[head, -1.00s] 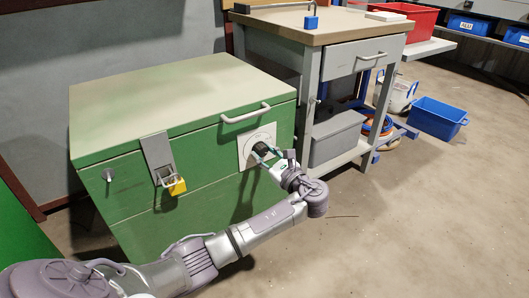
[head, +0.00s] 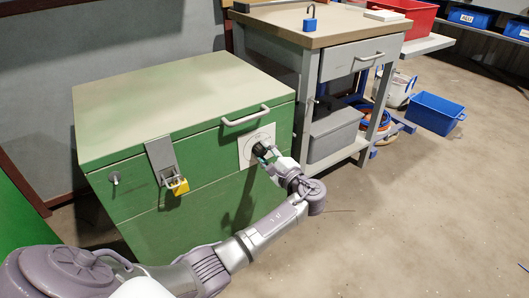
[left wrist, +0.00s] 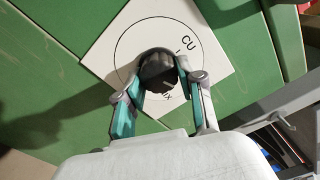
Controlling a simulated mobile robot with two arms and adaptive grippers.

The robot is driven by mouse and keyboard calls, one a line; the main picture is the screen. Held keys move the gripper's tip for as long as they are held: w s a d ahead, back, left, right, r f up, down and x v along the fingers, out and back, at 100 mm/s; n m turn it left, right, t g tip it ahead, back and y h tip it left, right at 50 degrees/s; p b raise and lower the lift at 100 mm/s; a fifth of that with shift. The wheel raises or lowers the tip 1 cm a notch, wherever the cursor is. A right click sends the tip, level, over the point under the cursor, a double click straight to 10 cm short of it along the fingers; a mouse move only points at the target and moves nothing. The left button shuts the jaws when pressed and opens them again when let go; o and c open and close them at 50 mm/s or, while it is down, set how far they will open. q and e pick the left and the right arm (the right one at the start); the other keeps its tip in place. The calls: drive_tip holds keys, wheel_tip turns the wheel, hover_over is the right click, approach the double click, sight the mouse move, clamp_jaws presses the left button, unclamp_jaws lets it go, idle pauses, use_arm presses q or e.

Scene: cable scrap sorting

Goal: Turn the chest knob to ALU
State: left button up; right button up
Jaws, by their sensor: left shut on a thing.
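The green chest (head: 220,195) stands at the left in the head view. Its knob (head: 259,150) is dark and sits on a square white dial plate (head: 244,152) on the front. In the left wrist view the knob (left wrist: 158,72) is between the fingers of my left gripper (left wrist: 160,78), which is shut on it. The plate (left wrist: 120,45) carries a circle, the letters CU at upper right and partly covered letters ending in IX below the knob. I cannot read ALU on the plate. The knob's pointer direction cannot be told. My right gripper is not in view.
The chest has a lid handle (head: 246,116) above the dial and a hasp with a yellow padlock (head: 180,186) to its left. A grey workbench (head: 345,58) stands close on the right. A blue crate (head: 435,112) is on the floor, with open floor in front.

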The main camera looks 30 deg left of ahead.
use_arm(q)
drive_tip(key=shift+f+n, duration=0.1)
drive_tip(key=shift+n, duration=0.7)
drive_tip(key=o, duration=1.1)
drive_tip(key=shift+o, duration=0.2)
drive_tip(key=v, duration=1.2)
drive_tip(key=shift+s, duration=0.1)
